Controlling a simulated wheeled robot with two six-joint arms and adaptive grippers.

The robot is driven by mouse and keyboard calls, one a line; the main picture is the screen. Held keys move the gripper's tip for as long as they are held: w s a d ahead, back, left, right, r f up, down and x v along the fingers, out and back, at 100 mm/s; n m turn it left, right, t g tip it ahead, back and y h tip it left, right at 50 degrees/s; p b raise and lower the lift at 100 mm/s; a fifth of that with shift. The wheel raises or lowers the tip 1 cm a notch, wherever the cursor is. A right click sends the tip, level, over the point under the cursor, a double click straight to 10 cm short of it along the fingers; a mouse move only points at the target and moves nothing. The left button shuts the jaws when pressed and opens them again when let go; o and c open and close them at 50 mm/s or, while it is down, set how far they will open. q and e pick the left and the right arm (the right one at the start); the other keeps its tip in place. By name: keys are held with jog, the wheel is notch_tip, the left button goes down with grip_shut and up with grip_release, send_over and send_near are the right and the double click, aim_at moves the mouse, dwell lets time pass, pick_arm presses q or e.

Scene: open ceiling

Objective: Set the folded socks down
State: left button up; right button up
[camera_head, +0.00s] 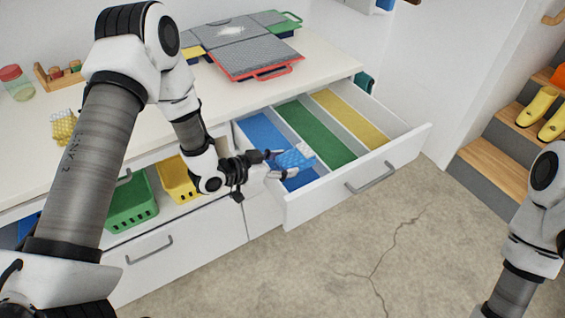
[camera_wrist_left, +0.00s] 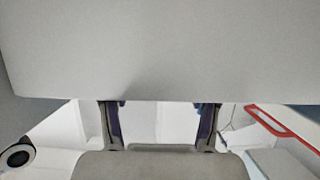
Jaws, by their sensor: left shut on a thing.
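The folded socks (camera_head: 296,156), light blue with a whitish end, are at my left gripper (camera_head: 277,164) in the head view. My left gripper is shut on them, over the blue-bottomed left compartment (camera_head: 262,133) of the open drawer (camera_head: 334,184). Whether the socks touch the compartment floor cannot be told. In the left wrist view, the two dark fingers (camera_wrist_left: 160,125) show below a large grey surface, and the socks cannot be made out. My right gripper is out of view; only part of that arm shows.
The drawer also has a green compartment (camera_head: 316,132) and a yellow one (camera_head: 352,116), both empty. The counter (camera_head: 318,73) above holds a red-handled grey case (camera_head: 258,58). Green (camera_head: 131,204) and yellow (camera_head: 177,180) bins sit on the left. Steps with yellow shoes (camera_head: 538,106) stand at right.

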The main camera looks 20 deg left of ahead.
pick_arm(q)
jog(key=shift+s+f, duration=0.15)
jog(key=shift+f, duration=0.15)
